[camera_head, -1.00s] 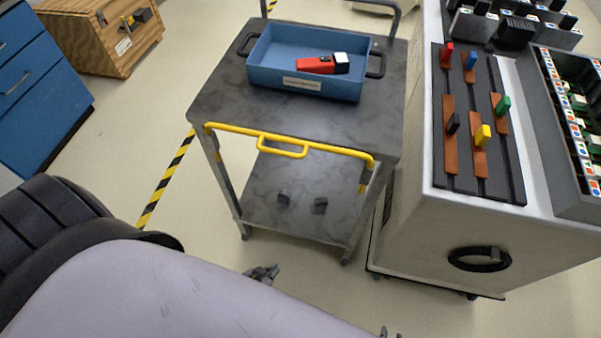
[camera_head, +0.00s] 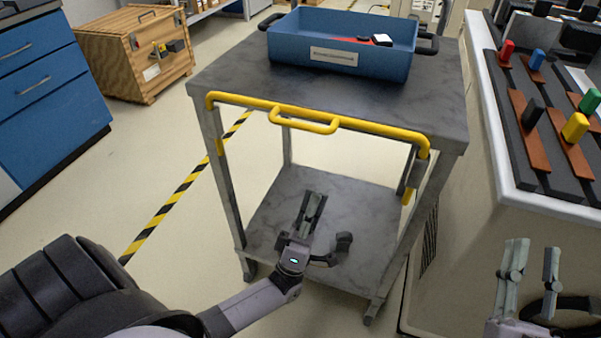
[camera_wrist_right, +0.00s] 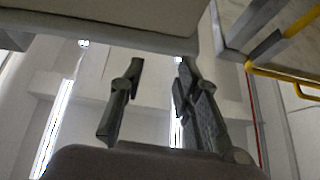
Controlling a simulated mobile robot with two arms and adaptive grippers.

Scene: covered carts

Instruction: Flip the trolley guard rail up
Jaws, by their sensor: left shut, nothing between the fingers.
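The grey trolley (camera_head: 230,76) stands in front of me. Its yellow guard rail (camera_head: 240,101), with a small handle loop (camera_head: 305,126), runs along the near edge, just below the top surface. My left gripper (camera_head: 314,200) is shut and empty, below the rail and in front of the lower shelf in the head view. My right gripper (camera_head: 532,246) is open and empty, to the right of the trolley and lower than the rail. In the right wrist view the rail (camera_wrist_right: 283,76) shows at the right, apart from the open fingers (camera_wrist_right: 160,70).
A blue bin (camera_head: 290,45) with a red and white item sits on the trolley top. A grey-white cabinet (camera_head: 480,215) with coloured sliders stands close at the right. A wooden crate (camera_head: 110,65) and blue drawers (camera_head: 50,120) are at the left.

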